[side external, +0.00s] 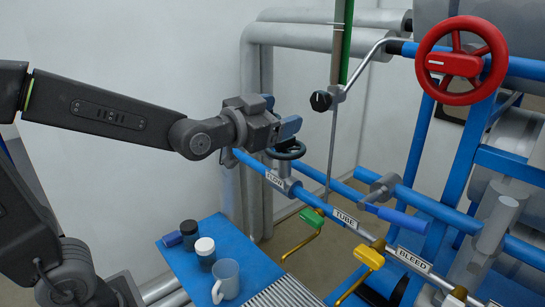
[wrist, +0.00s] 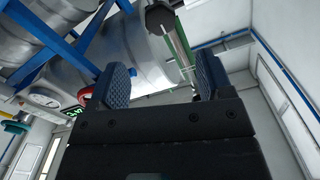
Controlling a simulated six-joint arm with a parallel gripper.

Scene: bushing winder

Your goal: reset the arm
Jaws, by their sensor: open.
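My gripper (side external: 280,116) is at the end of my arm in the side external view, just above and behind a small dark handwheel (side external: 286,150) on the blue pipe by the FLOW label (side external: 275,179). I cannot tell from this view whether it touches the wheel. In the wrist view my gripper (wrist: 162,85) shows its two blue pads apart, with nothing between them. The wrist camera looks upward toward the ceiling and metal tanks.
A red handwheel (side external: 462,62) and a crank with a black knob (side external: 321,101) stand right of my gripper. A blue table (side external: 185,265) below holds a mug (side external: 226,280) and jars (side external: 205,252). Green (side external: 312,217) and yellow (side external: 369,257) valve handles sit at lower right.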

